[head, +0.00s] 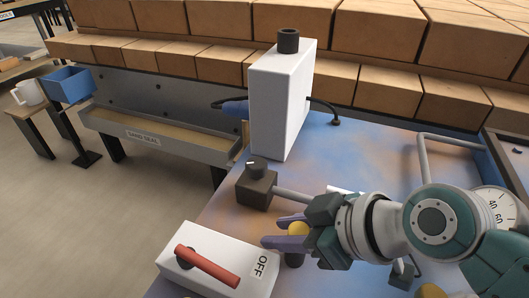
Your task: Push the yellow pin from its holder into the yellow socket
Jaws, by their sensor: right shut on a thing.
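A round yellow knob (298,230), which looks like the top of the yellow pin, shows between the purple fingers of my right gripper (273,232). The gripper reaches in from the right and is shut on it. A dark cylindrical part (294,259) shows just below the fingers; I cannot tell whether it is the pin's holder. Another yellow piece (430,291) is cut off by the bottom edge, partly beside my arm; I cannot tell if it is the socket. The pin's lower part is hidden. My left gripper is not in view.
A white switch box (215,262) with a red lever stands left of the gripper. A dark block with a knob (257,184) and a tall white box (280,100) stand behind. A grey tube frame (422,160) and a dial (492,208) are at right.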

